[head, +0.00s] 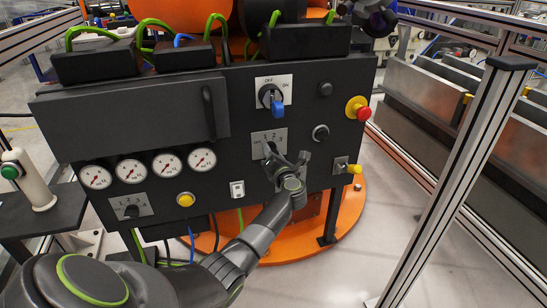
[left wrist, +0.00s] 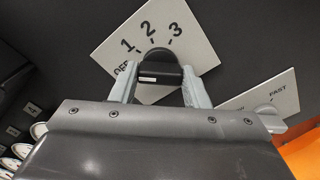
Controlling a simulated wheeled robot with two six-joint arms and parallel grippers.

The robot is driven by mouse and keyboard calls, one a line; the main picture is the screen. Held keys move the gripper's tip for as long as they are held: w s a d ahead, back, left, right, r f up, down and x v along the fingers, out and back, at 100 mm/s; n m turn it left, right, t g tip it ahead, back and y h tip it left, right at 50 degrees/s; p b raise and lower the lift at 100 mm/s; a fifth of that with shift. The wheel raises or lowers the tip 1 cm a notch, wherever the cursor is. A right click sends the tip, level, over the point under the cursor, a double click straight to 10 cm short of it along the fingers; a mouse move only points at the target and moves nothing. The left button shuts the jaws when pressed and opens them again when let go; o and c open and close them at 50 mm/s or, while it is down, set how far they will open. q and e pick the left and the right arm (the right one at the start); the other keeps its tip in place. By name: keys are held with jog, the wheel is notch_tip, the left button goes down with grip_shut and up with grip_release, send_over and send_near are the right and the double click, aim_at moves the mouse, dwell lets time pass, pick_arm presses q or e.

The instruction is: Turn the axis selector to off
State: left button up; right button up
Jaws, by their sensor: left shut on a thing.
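The axis selector is a dark knob (left wrist: 160,68) on a pale plate (left wrist: 188,28) marked OFF, 1, 2 and 3. The plate also shows in the head view (head: 264,134) at the middle of the black panel, its lower part behind my gripper. In the left wrist view a white mark on the knob lies on its left side, towards the OFF label. My left gripper (left wrist: 158,88) has one finger on each side of the knob and is shut on it; in the head view it (head: 284,160) covers most of the knob. My right gripper is not in view.
Above is a blue OFF/ON switch (head: 273,98); to the right are a red emergency stop (head: 362,112) and a yellow-tipped switch (head: 350,168). Several gauges (head: 131,173) and a yellow button (head: 186,200) sit left. A metal post (head: 468,170) stands right, with clear floor before it.

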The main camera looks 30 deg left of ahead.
pick_arm(q)
jog(key=n+b, duration=0.1)
jog(key=n, duration=0.1)
jog(key=shift+f+n, duration=0.1)
jog(key=shift+n, duration=0.2)
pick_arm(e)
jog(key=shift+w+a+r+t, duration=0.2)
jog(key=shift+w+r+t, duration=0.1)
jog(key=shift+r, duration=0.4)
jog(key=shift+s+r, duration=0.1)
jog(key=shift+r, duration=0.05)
pick_arm(q)
jog(key=o, duration=1)
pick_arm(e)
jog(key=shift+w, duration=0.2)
pick_arm(q)
jog(key=p+v, duration=0.2)
jog(key=v, duration=1.5)
jog(key=shift+s+d, duration=0.15)
jog(key=shift+d, duration=0.1)
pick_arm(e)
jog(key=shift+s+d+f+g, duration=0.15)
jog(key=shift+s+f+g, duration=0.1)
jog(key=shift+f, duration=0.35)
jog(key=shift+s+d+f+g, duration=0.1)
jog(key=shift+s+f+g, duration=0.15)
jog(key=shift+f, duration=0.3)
